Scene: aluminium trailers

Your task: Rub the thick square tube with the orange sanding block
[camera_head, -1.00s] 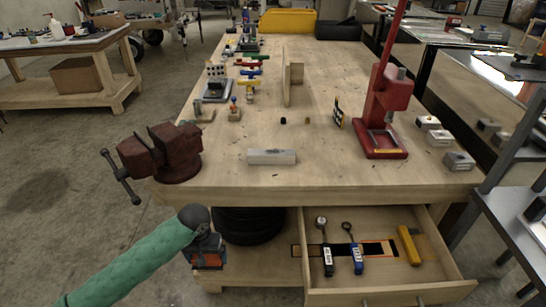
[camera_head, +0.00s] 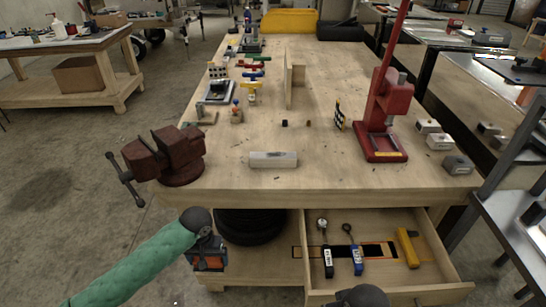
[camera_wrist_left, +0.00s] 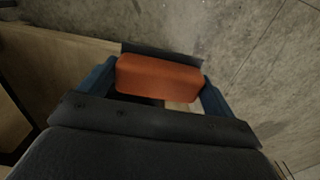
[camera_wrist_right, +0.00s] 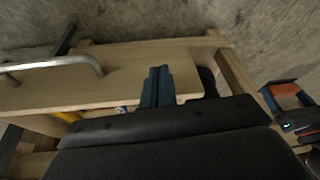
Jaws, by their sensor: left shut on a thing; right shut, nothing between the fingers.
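A pale grey metal square tube (camera_head: 273,160) lies flat near the front edge of the wooden workbench (camera_head: 320,187). My left gripper (camera_head: 207,258) is below the bench's front left corner, apart from the tube. It is shut on the orange sanding block (camera_wrist_left: 158,77), which spans between its blue fingers in the left wrist view. The block also shows at the right of the right wrist view (camera_wrist_right: 287,96). My right gripper (camera_wrist_right: 157,86) is shut and empty, over the open drawer's front. In the head view only a dark part of my right arm shows at the bottom edge.
The open drawer (camera_head: 437,262) holds two dark-and-blue tools and a yellow one. A red vise (camera_head: 178,155) is clamped at the bench's left corner. A red press (camera_head: 386,110) stands right of the tube. Bench space around the tube is clear.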

